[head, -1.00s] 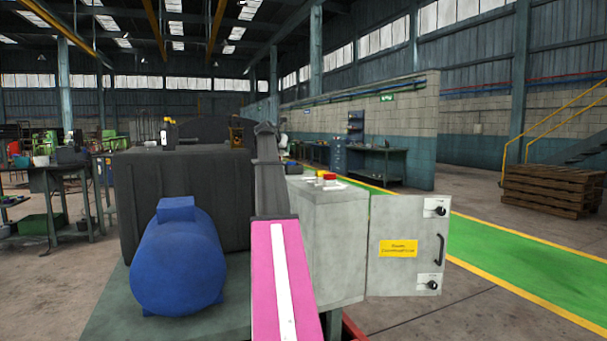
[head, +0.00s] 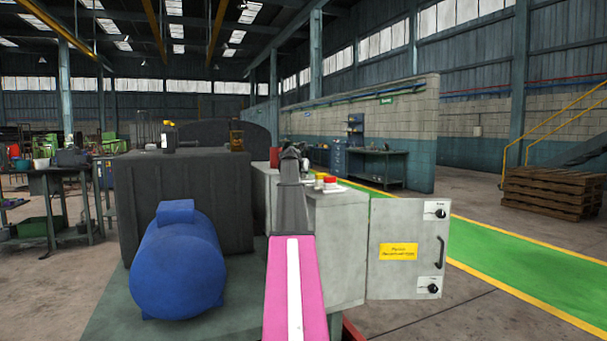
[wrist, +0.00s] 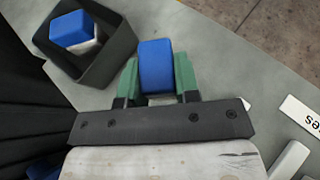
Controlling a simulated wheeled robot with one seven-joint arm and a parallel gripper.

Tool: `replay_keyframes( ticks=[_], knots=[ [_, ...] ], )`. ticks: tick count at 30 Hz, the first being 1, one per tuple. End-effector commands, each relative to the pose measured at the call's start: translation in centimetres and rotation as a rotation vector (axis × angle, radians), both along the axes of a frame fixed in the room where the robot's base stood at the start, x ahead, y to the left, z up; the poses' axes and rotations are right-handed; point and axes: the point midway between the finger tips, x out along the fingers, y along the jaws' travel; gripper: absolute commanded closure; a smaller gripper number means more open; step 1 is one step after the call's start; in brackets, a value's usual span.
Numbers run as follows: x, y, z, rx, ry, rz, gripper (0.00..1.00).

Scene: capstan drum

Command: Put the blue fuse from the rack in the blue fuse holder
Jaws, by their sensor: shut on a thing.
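In the wrist view my gripper (wrist: 156,62) has its two green fingers shut on a blue block, the blue fuse (wrist: 155,72). In the head view my arm stretches forward over the machine and neither the gripper nor the fuse can be made out. The blue fuse holder cannot be made out in either view. The rack cannot be identified either.
A dark open box (wrist: 112,62) left of my gripper holds a blue and white block (wrist: 75,30). A white label (wrist: 301,114) lies at right. The grey cabinet (head: 338,250) has its door (head: 408,245) swung open. A blue motor (head: 178,262) stands left.

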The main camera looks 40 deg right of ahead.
Motion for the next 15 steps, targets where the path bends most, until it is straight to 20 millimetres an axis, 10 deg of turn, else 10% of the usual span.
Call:
replay_keyframes(
  ticks=[13,15],
  knots=[
    [-0.01,0.03,-1.12,0.0,0.0,0.0,0.95],
    [0.0,0.03,-1.09,0.0,0.0,0.0,0.51]
  ],
)
